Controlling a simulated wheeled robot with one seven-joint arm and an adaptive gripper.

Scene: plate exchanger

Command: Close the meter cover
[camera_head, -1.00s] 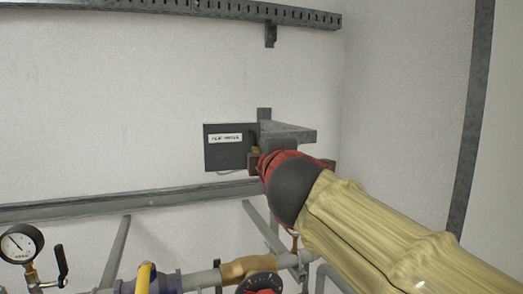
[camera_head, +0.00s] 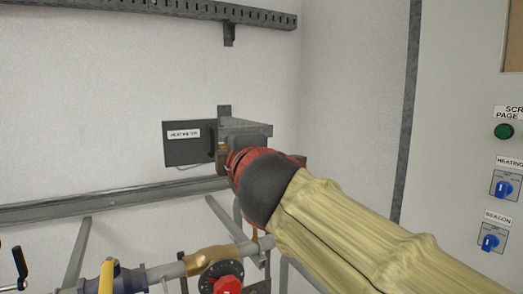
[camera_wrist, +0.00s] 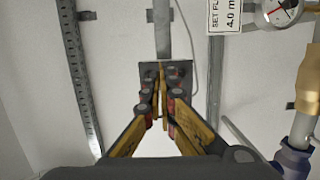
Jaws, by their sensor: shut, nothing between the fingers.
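A dark grey square panel with a small white label (camera_head: 188,143), which looks like the meter cover, stands in front of the white wall in the head view. Its label is too blurred to read surely. The meter behind my wrist is hidden. My arm reaches up from the lower right, and its red end is just right of the panel. In the wrist view my gripper (camera_wrist: 162,82) has its yellow fingers together, with nothing between them. The tips overlap a dark grey plate (camera_wrist: 184,70); I cannot tell whether they touch it.
A grey bracket (camera_head: 245,126) projects above my wrist. A rail (camera_head: 110,202) crosses the wall, with pipes and a red-handled valve (camera_head: 228,284) below. A control panel (camera_head: 505,85) with a green button and blue knobs is at right.

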